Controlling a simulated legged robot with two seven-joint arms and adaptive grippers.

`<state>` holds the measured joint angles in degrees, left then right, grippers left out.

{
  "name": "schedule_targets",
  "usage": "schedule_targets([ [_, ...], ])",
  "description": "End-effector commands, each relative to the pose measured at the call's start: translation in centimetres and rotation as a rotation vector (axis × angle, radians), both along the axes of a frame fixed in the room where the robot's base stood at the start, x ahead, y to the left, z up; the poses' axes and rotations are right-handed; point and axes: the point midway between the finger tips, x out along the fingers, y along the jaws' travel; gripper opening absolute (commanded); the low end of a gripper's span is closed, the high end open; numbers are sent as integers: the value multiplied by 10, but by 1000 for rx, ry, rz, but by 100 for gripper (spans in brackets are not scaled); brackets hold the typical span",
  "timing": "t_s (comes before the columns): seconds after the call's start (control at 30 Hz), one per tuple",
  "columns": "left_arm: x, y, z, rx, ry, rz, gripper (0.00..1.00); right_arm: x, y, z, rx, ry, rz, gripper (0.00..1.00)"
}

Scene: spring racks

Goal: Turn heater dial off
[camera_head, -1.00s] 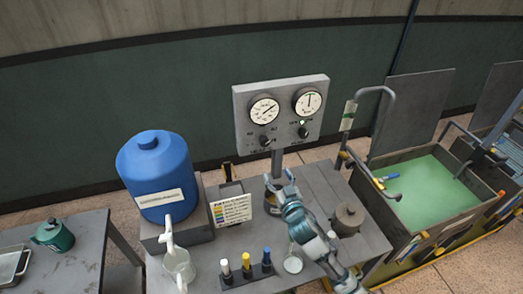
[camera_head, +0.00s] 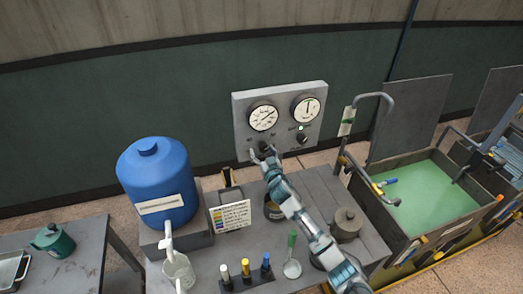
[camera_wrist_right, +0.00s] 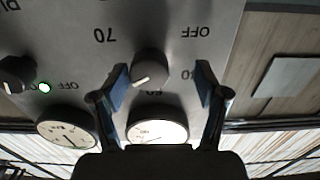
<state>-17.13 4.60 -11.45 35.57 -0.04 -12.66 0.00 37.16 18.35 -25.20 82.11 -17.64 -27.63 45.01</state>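A grey control panel (camera_head: 282,97) has two round gauges with a dark dial under each. My right gripper (camera_head: 262,152) is at the left dial in the head view and partly hides it. In the right wrist view, which is upside down, this dial (camera_wrist_right: 151,68) sits between the open fingers (camera_wrist_right: 162,86), with a gap on both sides. Its white mark points down-left, away from the OFF label (camera_wrist_right: 196,32) at upper right. The other dial (camera_head: 302,138) has a lit green lamp (camera_head: 300,128) beside it. My left gripper is not in view.
A blue drum (camera_head: 158,182) stands left on the table. A label card (camera_head: 231,216), a bottle rack (camera_head: 247,282), a ladle (camera_head: 292,268) and a lidded pot (camera_head: 347,222) are near my right arm. A tank of green liquid (camera_head: 435,200) is at right.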

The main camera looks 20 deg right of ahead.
Motion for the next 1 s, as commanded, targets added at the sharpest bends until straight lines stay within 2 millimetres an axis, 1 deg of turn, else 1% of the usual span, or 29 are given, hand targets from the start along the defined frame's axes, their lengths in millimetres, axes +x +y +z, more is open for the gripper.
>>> schedule_targets([
  [0.13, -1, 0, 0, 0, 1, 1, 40, 8, -3, -1, 3, 0, 1, 68],
  [0.4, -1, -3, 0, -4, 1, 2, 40, 8, 2, 0, -1, 0, 1, 68],
  [0.47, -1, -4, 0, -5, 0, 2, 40, 8, 3, 1, -2, 0, 1, 53],
  [0.5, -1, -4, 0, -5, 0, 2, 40, 8, 4, 1, -3, 0, 1, 43],
  [0.57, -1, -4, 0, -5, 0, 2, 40, 8, 5, 1, -3, 0, 1, 28],
  [0.6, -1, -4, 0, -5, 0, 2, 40, 8, 5, 1, -3, 0, 0, 18],
  [0.63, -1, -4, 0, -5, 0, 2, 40, 8, 5, 1, -3, 0, 0, 11],
  [0.67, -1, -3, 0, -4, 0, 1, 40, 8, 5, 1, -3, 0, 0, 8],
  [0.83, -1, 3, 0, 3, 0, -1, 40, 9, 3, 1, -1, -2, 4, 8],
  [1.0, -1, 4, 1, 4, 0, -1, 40, 9, 4, 2, -3, -3, 5, 8],
])
